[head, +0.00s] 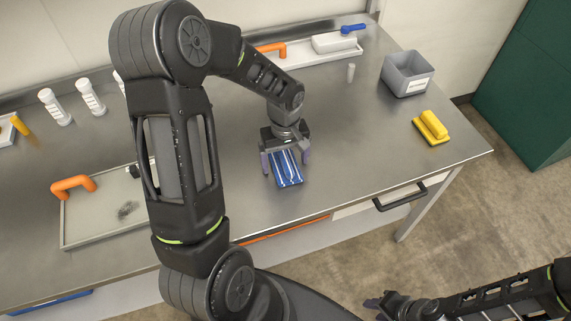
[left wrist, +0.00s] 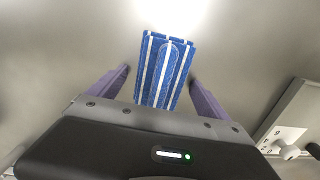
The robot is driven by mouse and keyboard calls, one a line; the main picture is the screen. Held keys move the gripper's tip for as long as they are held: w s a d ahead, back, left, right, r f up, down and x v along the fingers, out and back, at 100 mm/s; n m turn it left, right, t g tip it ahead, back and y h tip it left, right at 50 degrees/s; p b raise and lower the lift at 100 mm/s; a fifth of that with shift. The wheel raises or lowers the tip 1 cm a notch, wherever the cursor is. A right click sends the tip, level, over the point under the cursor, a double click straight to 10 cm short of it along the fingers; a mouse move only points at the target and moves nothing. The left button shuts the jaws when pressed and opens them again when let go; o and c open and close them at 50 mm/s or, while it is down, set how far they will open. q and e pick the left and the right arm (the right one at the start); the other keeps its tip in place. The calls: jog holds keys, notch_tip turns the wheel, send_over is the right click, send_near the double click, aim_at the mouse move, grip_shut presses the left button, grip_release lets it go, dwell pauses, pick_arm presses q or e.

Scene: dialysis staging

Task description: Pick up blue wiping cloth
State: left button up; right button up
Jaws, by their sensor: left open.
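The blue wiping cloth (head: 287,171) has white stripes and lies folded on the steel worktop. In the left wrist view both fingers of the left gripper (left wrist: 158,82) stand apart from the cloth. My right gripper (head: 385,305) is at the bottom right, off the table; its jaws are too small and unclear to read.
A grey bin (head: 407,75) and a yellow sponge-like block (head: 431,128) stand on the right of the worktop (head: 340,150). A tray with an orange handle (head: 73,187) lies at left. White bottles (head: 55,107) and a white tray (head: 325,55) are at the back.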

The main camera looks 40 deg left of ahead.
aim_at(285, 158)
pick_arm(q)
jog(key=c, duration=1.5)
jog(key=shift+o, duration=0.2)
notch_tip(285, 158, up, 10)
jog(key=shift+r+b, duration=0.1)
jog(key=shift+b, duration=0.5)
